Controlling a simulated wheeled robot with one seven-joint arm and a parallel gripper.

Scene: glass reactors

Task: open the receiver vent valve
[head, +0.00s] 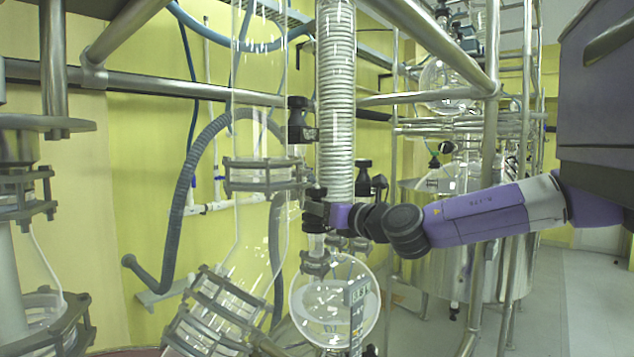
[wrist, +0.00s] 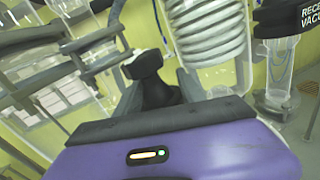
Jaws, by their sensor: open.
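My gripper (head: 322,212) is at the left end of my purple arm, near the lower end of the coiled glass column and above the round glass flask (head: 334,300). In the wrist view its jaws are apart, with a black valve handle (wrist: 150,85) in front of and seemingly between them. I cannot tell whether they touch it. No readable label marks this handle as the receiver vent valve. Other black valve handles stand higher up (head: 299,118) and just right of the column (head: 364,180).
The coiled column (head: 336,100) rises close by; its coil also shows in the wrist view (wrist: 208,30). A partly readable "RECE… VACU…" label (wrist: 313,14) is at upper right there. Steel frame rails (head: 170,86) and a clamped glass pipe (head: 262,172) crowd the left. Floor (head: 580,290) is open at right.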

